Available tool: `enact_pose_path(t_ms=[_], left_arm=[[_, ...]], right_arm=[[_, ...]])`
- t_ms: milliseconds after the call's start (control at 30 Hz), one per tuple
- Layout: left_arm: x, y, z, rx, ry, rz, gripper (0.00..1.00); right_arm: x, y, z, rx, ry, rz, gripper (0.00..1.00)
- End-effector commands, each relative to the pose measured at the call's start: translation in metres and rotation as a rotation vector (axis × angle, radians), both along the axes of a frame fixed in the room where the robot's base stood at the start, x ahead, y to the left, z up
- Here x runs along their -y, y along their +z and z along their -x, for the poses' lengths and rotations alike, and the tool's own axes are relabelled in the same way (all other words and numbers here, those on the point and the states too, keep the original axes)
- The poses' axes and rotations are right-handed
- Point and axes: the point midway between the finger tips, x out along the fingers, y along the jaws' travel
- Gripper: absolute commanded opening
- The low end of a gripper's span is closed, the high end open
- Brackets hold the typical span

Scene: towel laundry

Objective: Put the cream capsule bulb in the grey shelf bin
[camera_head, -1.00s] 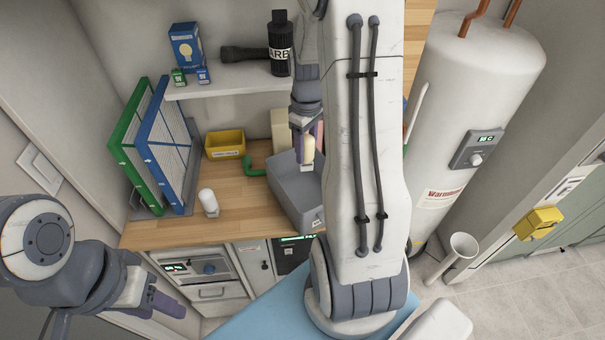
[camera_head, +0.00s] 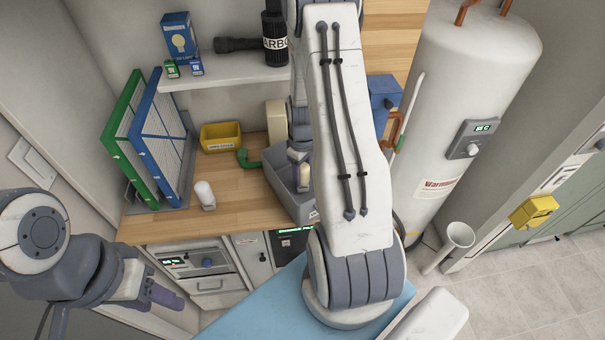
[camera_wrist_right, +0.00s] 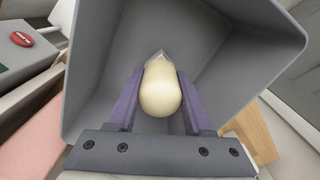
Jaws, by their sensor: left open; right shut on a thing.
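The cream capsule bulb (camera_wrist_right: 161,92) is held between the two purple fingers of my right gripper (camera_wrist_right: 160,98) in the right wrist view. My right gripper is shut on it and over the open mouth of the grey shelf bin (camera_wrist_right: 88,60). The bin's inside looks empty around the bulb. In the head view the grey bin (camera_head: 283,192) stands on the wooden counter, partly hidden by my right arm. The bulb (camera_head: 304,176) shows there as a small pale shape at the bin. My left gripper (camera_head: 165,298) is open and empty at the lower left, away from the counter.
A white bulb (camera_head: 205,195) stands on the counter (camera_head: 238,214) left of the bin. A yellow bin (camera_head: 221,136), a green pipe bend (camera_head: 248,158) and filter panels (camera_head: 155,140) are behind it. A shelf (camera_head: 225,75) with boxes hangs above.

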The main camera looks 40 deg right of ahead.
Motion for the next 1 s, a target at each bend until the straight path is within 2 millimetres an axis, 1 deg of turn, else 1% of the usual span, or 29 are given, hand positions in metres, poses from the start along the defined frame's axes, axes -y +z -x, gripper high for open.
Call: enact_pose_path(t_ms=[33,133,400,500,533,567,600,900,1000], left_arm=[[0.0,0.004,0.0,0.0,0.0,0.0,0.5],[0.0,0.005,0.0,0.0,-0.001,0.0,0.5],[0.0,0.004,0.0,0.0,-0.001,0.0,0.5],[0.0,0.0,0.0,0.0,0.0,0.0,0.5],[0.0,0.001,0.0,0.0,0.0,0.0,0.5],[0.0,0.002,0.0,0.0,0.0,0.0,0.5],[0.0,0.002,0.0,0.0,0.0,0.0,0.5],[0.0,0.002,0.0,0.0,0.0,0.0,0.5],[0.0,0.006,0.0,0.0,-0.001,0.0,0.5]], right_arm=[[0.0,-0.005,0.001,-0.002,0.0,-0.001,0.0],[0.0,-0.012,0.0,0.0,0.0,0.0,0.0],[0.0,-0.014,0.0,0.001,0.0,0.001,0.0],[0.0,-0.018,0.0,0.001,0.0,0.0,0.0],[0.0,-0.018,0.0,0.001,0.0,0.0,0.54],[0.0,-0.017,0.0,0.001,0.0,0.001,0.66],[0.0,-0.017,0.0,0.001,0.0,0.001,0.8],[0.0,-0.016,0.0,0.0,0.0,0.0,0.8],[0.0,-0.011,0.0,0.001,0.0,0.001,0.8]])
